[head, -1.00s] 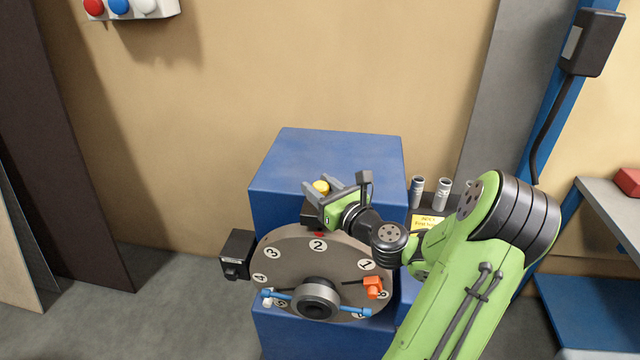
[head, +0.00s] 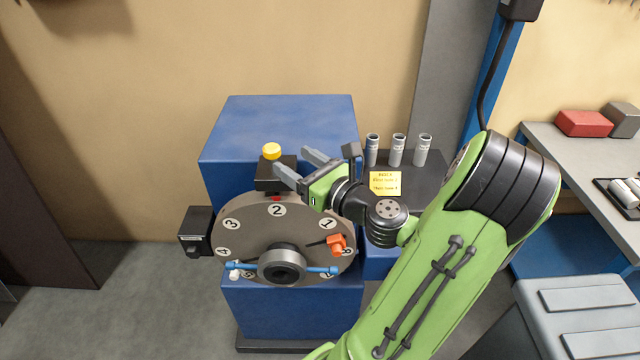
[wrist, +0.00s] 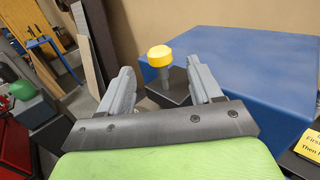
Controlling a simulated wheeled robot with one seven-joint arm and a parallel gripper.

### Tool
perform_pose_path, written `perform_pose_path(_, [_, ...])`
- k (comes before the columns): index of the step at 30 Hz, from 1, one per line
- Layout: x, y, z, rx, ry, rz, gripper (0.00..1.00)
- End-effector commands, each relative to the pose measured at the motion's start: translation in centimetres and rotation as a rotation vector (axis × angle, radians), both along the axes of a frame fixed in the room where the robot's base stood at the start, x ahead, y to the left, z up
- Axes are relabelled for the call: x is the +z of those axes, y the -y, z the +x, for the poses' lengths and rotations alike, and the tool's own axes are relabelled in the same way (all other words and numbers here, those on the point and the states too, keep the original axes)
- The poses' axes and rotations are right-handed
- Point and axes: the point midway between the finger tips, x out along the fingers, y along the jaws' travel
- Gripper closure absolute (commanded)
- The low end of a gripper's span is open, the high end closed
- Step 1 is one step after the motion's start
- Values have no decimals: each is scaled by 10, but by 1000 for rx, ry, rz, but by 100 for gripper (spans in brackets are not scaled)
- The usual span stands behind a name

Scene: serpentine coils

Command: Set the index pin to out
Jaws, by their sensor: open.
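The index pin has a yellow knob (head: 271,151) on a grey stem, standing upright on a black block (head: 274,175) above the numbered grey dial (head: 245,222). My gripper (head: 292,163) is open and empty, just right of the knob in the head view. In the wrist view the yellow knob (wrist: 160,55) stands between the two finger lines, beyond the fingertips (wrist: 132,72). The fingers appear apart from it. A red mark (head: 276,199) sits under the block by the number 2.
The blue housing (head: 275,120) stands behind the dial. A blue-handled hub (head: 281,264) and an orange clamp (head: 337,243) are on the dial. Several grey cylinders (head: 397,150) and a yellow note (head: 385,183) are at right. A black box (head: 196,231) is at left.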

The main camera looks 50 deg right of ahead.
Motion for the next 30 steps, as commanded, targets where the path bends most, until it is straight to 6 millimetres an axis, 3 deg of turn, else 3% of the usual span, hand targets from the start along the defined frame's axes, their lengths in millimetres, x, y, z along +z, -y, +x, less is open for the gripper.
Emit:
perform_pose_path(1, [-10,1,-9,-8,1,-8,36])
perform_pose_path(4, [-12,-2,-24,-6,-3,-9,36])
perform_pose_path(7, [-12,-5,-50,-11,-5,-5,36])
perform_pose_path(12, [-5,-8,-68,-3,2,1,36])
perform_pose_path(30, [-3,-10,-75,2,1,1,36])
